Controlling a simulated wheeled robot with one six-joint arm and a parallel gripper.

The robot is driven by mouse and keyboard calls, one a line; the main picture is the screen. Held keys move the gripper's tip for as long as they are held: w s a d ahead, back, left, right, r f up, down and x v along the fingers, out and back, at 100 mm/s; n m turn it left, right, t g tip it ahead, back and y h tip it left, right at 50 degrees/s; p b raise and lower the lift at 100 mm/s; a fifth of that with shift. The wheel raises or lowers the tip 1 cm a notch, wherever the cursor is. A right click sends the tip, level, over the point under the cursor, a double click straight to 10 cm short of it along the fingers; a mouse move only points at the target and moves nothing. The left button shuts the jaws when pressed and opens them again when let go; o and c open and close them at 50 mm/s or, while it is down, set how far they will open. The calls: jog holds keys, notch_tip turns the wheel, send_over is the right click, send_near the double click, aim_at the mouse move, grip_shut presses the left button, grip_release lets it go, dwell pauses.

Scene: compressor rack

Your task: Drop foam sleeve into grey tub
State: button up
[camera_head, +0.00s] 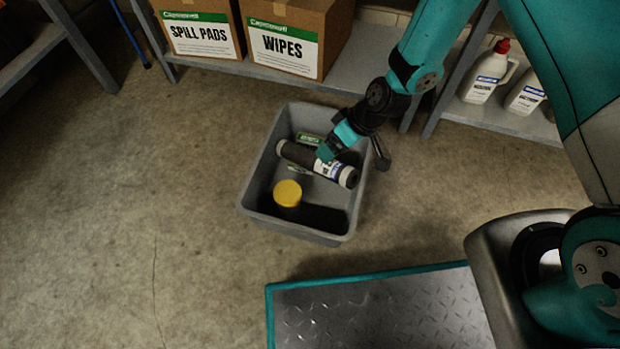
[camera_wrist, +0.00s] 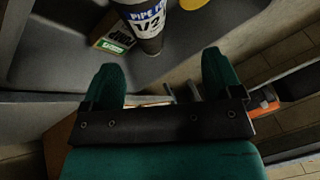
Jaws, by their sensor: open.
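The foam sleeve (camera_head: 297,155) is a dark grey roll with a white and blue label and pale end bands. It lies slantwise within the rim of the grey tub (camera_head: 257,165); whether it rests on the floor or on other items is unclear. My gripper (camera_head: 329,152) is over the tub, close to the sleeve's label, and hides part of it. In the wrist view, the two teal fingers of my gripper (camera_wrist: 163,75) stand apart with nothing between them. The sleeve (camera_wrist: 147,22) shows beyond the fingertips, inside the tub (camera_wrist: 55,50).
A yellow-lidded container (camera_head: 288,193) and a small green-labelled box (camera_head: 309,139) are also in the tub. Shelves with a spill pads box (camera_head: 200,32), a wipes box (camera_head: 285,40) and white bottles (camera_head: 486,75) stand behind. The floor at left is clear.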

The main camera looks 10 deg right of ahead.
jog(key=p+v, duration=0.7)
jog(key=v, duration=0.9)
jog(key=shift+a+r, duration=0.1)
jog(key=s+a+r+p, duration=0.1)
jog(key=s+a+r, duration=0.1)
jog(key=r, duration=0.7)
jog(key=s+a+r+p, duration=0.1)
jog(key=s+r, duration=0.1)
jog(key=r, duration=0.6)
jog(key=s+r+m+h+p, duration=0.1)
jog(key=s+r+h+p, duration=0.1)
jog(key=s+r, duration=1.3)
notch_tip(320, 180, up, 38)
jog(key=p, duration=3.7)
jog(key=shift+a+g+p, duration=0.2)
jog(key=shift+g+p, duration=0.15)
jog(key=shift+g, duration=0.05)
